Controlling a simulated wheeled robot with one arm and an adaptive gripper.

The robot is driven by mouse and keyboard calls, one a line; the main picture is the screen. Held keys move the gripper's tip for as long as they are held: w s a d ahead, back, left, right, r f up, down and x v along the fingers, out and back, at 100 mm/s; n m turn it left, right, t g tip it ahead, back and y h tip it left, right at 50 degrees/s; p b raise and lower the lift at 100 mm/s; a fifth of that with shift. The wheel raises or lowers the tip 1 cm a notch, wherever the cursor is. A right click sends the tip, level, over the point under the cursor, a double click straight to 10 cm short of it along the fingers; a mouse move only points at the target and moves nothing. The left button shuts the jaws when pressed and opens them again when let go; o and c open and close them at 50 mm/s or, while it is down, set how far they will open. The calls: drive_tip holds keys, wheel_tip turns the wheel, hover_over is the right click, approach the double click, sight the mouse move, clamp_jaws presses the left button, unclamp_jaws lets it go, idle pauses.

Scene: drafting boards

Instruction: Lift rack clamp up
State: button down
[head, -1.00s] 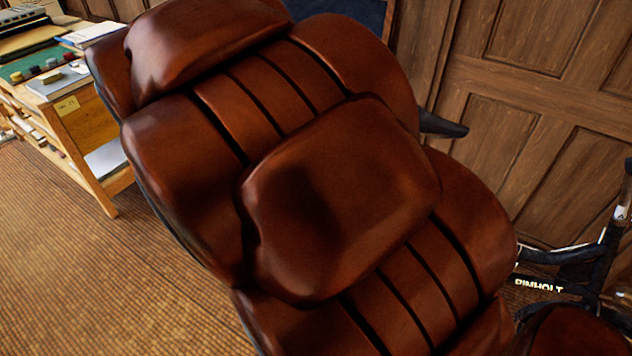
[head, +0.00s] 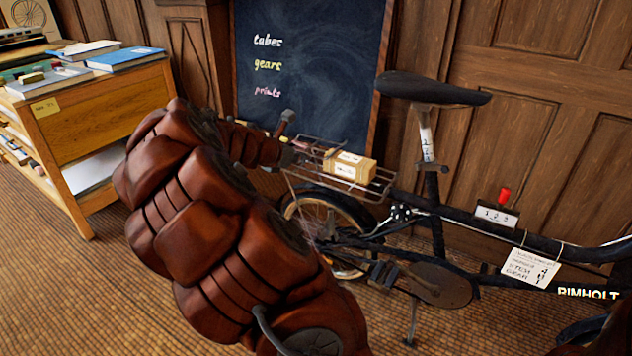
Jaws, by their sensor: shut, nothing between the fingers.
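The bicycle's wire rear rack (head: 381,187) stands beyond my arm, over the rear wheel. A tan parcel (head: 350,167) with a white label lies on it. Thin metal wires run around the parcel; which of them form the rack clamp is too small to tell. My gripper (head: 290,138) is at the left end of the rack, left of the parcel, small and partly hidden by my arm. It is shut and holds nothing. Whether it touches the rack or clamp I cannot tell.
The dark bicycle's saddle (head: 432,90) rises right of the parcel. A tag (head: 532,268) hangs from its frame. A chalkboard (head: 306,65) stands behind the rack. A wooden cabinet (head: 113,112) with books is at the left. Carpet between cabinet and arm is clear.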

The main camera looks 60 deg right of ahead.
drive_tip(key=d+f+n, duration=0.1)
drive_tip(key=w+f+b, duration=0.1)
drive_tip(key=shift+w+d+f+n, duration=0.15)
drive_tip(key=shift+d+f+n, duration=0.25)
drive_tip(key=shift+b+x, duration=1.9)
drive_tip(key=shift+x, duration=3.1)
drive_tip(key=shift+w+r+p, duration=0.1)
drive_tip(key=shift+r+p, duration=0.25)
